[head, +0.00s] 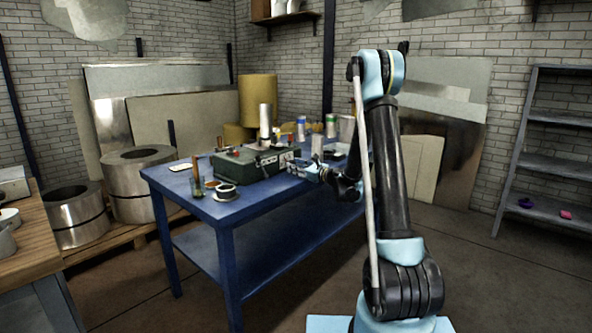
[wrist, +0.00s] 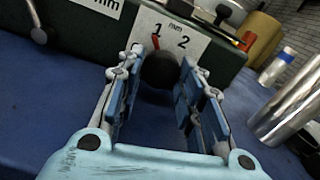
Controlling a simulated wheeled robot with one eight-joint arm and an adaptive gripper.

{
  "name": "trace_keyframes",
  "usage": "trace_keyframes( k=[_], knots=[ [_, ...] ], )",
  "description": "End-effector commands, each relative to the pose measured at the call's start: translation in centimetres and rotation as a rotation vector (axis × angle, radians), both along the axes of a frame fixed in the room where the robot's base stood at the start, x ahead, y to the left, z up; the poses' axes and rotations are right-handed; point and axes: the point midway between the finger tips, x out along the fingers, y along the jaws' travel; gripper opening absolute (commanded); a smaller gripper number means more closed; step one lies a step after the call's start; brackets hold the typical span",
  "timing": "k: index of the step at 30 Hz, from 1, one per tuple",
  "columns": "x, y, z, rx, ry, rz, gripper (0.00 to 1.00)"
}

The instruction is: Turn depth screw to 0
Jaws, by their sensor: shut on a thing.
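The depth screw shows in the wrist view as a round black knob (wrist: 161,70) on the front of a dark green machine (wrist: 75,45). Behind it is a white scale plate (wrist: 196,45) marked "1", "2" and "mm". A red pointer (wrist: 155,41) above the knob stands at the "1". The 0 mark is not visible. My gripper (wrist: 159,82) has one finger on each side of the knob and is shut on it. In the head view my gripper (head: 320,173) is at the right front of the green machine (head: 250,163); the knob is hidden there.
The machine stands on a blue table (head: 255,205). A lever with a ball end (wrist: 38,34) is left of my gripper, and a shiny metal cylinder (wrist: 288,108) stands to the right.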

Motion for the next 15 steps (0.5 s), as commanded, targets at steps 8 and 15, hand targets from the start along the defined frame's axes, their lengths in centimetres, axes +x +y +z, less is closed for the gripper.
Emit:
trace_keyframes(
  k=[8, 15],
  knots=[
    [0.16, -0.12, 0.03, -0.12, -0.155, -0.003, 0.1],
    [0.16, -0.15, 0.03, -0.143, -0.185, -0.003, 0.1]
  ],
)
